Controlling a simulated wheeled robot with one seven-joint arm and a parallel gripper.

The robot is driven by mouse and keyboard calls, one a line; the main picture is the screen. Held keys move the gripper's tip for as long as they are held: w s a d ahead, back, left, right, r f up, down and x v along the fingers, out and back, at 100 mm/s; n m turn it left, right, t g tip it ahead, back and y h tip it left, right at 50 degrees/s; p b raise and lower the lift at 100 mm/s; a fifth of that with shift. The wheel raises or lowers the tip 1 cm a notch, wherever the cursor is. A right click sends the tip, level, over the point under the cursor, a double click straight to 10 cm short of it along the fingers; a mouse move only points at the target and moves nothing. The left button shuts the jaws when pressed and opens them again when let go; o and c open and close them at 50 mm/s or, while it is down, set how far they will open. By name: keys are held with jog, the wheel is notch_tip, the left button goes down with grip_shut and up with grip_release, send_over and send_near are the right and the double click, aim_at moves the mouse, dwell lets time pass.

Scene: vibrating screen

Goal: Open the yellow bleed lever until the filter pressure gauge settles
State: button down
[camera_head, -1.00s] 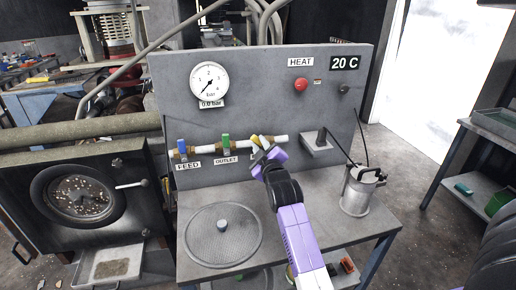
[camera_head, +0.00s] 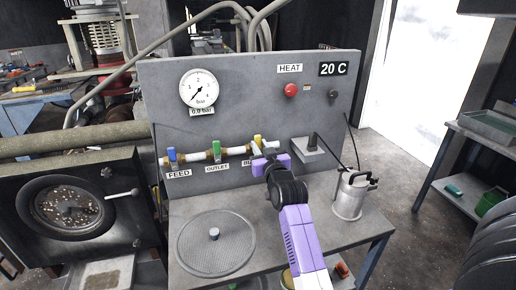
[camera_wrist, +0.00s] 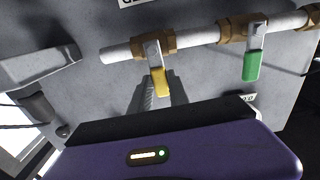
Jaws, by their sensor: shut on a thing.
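The yellow bleed lever (camera_head: 257,142) is on the white pipe across the grey panel, right of the green outlet lever (camera_head: 216,147). My gripper (camera_head: 264,158) is at it from the front and right. In the wrist view the yellow lever (camera_wrist: 160,82) has its handle tip between the grey fingers of my gripper (camera_wrist: 158,96), which is shut on it. The handle stands across the pipe, roughly parallel to the green one.
The blue feed lever (camera_head: 172,155) is at the pipe's left. A red button (camera_head: 291,90) and a 20 C display (camera_head: 333,68) are on the panel. A round sieve lid (camera_head: 217,245) and a metal can (camera_head: 350,198) stand on the bench, either side of my arm.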

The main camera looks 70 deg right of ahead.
jog(key=shift+s+d+f+m, duration=0.1)
jog(key=shift+m, duration=0.2)
jog(key=c, duration=1.2)
grip_release()
jog(key=shift+c, duration=0.2)
jog(key=b+v, duration=0.1)
jog(key=v, duration=0.6)
jog(key=shift+s+a+b, duration=0.25)
jog(key=shift+a+b, duration=0.05)
jog(key=shift+b, duration=0.05)
